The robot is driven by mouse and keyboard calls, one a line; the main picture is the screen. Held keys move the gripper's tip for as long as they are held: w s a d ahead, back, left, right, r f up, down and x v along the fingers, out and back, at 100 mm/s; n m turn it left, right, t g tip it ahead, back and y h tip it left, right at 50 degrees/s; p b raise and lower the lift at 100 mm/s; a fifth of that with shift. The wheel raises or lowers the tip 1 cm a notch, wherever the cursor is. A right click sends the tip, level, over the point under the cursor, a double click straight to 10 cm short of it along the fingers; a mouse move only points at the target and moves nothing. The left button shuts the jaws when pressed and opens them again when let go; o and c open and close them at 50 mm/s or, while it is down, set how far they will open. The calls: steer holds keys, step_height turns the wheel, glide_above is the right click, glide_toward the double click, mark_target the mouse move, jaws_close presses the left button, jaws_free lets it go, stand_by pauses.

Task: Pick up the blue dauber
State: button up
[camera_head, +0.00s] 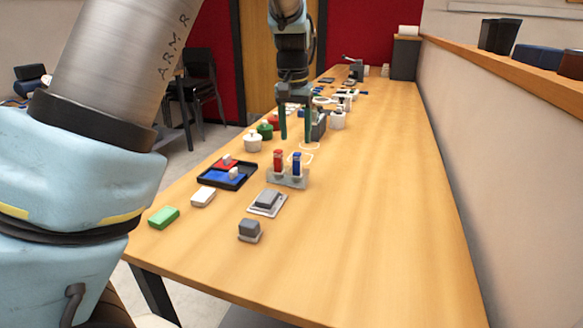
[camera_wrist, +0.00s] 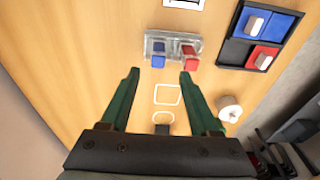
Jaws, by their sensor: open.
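The blue dauber (camera_head: 297,163) stands upright in a clear holder (camera_head: 288,181), to the right of a red dauber (camera_head: 278,160). In the wrist view the blue dauber (camera_wrist: 158,58) is just beyond the gap between the fingertips, with the red dauber (camera_wrist: 192,62) to its right near the right fingertip. The clear holder (camera_wrist: 172,40) shows behind them. My gripper (camera_head: 296,137) is open and empty, its green fingers pointing down. In the head view it is above the table, beyond the holder. It also shows in the wrist view (camera_wrist: 160,74).
A black tray (camera_head: 212,180) with red and blue pads lies left of the holder. Nearer are a grey block on a plate (camera_head: 267,202), a small grey block (camera_head: 249,230) and a green block (camera_head: 163,217). A white pot (camera_head: 252,141) stands left. The table's right side is clear.

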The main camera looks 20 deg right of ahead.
mark_target(297, 153)
steer(key=shift+w+d+f+p, duration=0.1)
steer(key=shift+f+p, duration=0.2)
steer(key=shift+f, duration=0.85)
steer(key=shift+s+d+f+p, duration=0.1)
steer(key=shift+f+p, duration=0.15)
steer(key=shift+f, duration=0.85)
steer(key=shift+w+d+f+p, duration=0.1)
steer(key=shift+f+p, duration=0.2)
steer(key=shift+f, duration=0.85)
jaws_close()
